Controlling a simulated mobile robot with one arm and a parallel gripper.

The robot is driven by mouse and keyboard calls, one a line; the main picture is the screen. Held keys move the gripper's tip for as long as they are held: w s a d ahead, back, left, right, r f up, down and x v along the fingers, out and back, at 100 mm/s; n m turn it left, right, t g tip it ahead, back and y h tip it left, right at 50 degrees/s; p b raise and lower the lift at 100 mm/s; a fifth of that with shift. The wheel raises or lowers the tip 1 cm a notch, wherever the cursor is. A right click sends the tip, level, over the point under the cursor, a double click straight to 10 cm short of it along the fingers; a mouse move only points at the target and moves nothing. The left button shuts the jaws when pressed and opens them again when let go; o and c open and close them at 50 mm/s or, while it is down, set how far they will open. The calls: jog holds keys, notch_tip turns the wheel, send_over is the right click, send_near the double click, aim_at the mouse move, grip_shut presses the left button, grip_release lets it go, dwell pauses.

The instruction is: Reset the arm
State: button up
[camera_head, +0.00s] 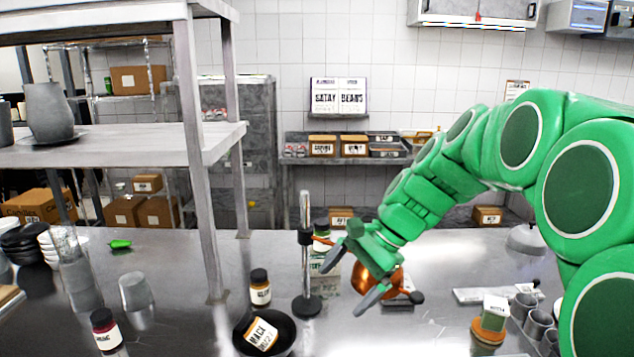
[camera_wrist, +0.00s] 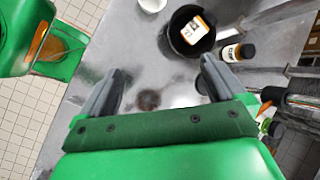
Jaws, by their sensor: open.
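My green arm reaches in from the right in the head view. My gripper (camera_head: 350,277) is open and empty above the steel counter (camera_head: 190,270), with grey fingers apart. It hangs near a dark stand with a metal rod (camera_head: 306,240) and a copper pot (camera_head: 372,280) behind the fingers. In the wrist view my gripper (camera_wrist: 155,85) shows both fingers spread, with only counter between them.
A shelf post (camera_head: 203,170) rises at left. Open counter lies at left centre.

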jog(key=s+d+f+n+h, duration=0.2)
jog(key=s+d+n, duration=0.1)
jog(key=s, duration=0.6)
jog(key=s+d+f+n+g+h, duration=0.1)
jog(key=s+d+f+n+h, duration=0.1)
jog(key=s, duration=0.8)
jog(key=s+d+f+n+h, duration=0.2)
jog(key=s+d+f+n, duration=0.2)
jog(key=s, duration=0.5)
jog(key=shift+s+f+h, duration=0.15)
jog(key=shift+f+h, duration=0.05)
jog(key=shift+h, duration=0.1)
